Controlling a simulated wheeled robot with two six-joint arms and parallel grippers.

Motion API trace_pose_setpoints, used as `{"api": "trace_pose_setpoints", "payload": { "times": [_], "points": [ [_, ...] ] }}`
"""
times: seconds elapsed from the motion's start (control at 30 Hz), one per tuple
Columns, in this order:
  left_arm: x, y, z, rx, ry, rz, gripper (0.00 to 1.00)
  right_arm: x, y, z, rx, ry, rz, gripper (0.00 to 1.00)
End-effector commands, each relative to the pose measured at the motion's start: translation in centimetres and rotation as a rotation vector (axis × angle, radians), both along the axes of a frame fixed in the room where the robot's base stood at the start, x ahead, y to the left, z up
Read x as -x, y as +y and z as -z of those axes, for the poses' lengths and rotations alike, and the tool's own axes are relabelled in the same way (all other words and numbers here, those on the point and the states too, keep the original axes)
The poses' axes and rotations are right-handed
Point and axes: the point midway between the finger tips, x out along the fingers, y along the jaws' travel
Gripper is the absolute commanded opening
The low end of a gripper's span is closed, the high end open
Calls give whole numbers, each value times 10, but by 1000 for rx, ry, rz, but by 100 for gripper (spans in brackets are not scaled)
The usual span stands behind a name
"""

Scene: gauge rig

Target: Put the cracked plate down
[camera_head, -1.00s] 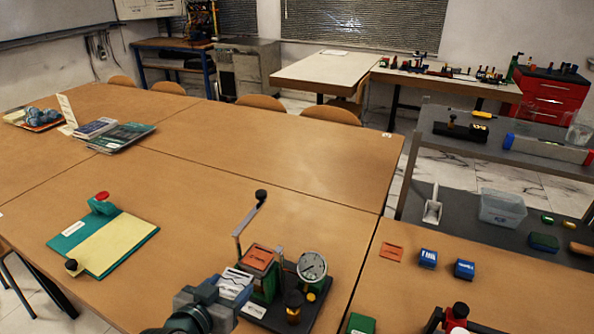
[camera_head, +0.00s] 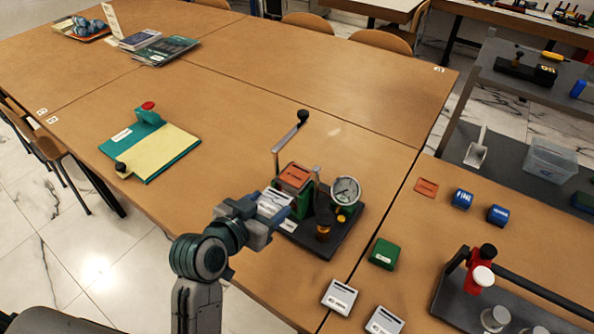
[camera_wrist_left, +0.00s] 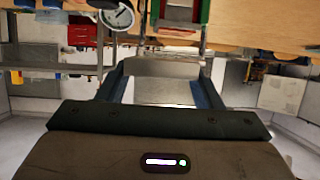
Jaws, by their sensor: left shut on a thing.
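My left gripper (camera_head: 262,217) is shut on a pale grey plate (camera_head: 272,202) with white labelling, just left of the gauge rig. The plate also shows between the fingers in the left wrist view (camera_wrist_left: 165,82). I cannot make out a crack on it. The gauge rig has a dark base (camera_head: 335,243), a round dial gauge (camera_head: 345,190), a lever with a black knob (camera_head: 302,117) and an orange-topped block (camera_head: 294,176). Whether the held plate touches the rig cannot be told. My right gripper is not in view.
Two pale grey labelled blocks (camera_head: 340,297) (camera_head: 384,321) and a green block (camera_head: 384,253) sit right of the rig. Two blue blocks (camera_head: 461,199) (camera_head: 498,215) and an orange card (camera_head: 426,187) lie beyond. A teal-and-yellow board (camera_head: 158,152) lies left; bare table (camera_head: 240,130) surrounds it.

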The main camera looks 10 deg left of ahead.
Motion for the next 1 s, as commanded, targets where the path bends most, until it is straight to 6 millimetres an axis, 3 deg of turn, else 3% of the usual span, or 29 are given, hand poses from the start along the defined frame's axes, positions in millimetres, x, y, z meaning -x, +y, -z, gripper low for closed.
{"api": "trace_pose_setpoints", "payload": {
  "times": [0.2,0.53,1.0],
  "points": [
    [17,-9,-2,2,-12,59,29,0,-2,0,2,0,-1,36],
    [9,-9,-3,2,-14,58,29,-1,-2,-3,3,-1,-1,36],
    [-104,-17,6,1,-12,58,29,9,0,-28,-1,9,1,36]
  ]
}}
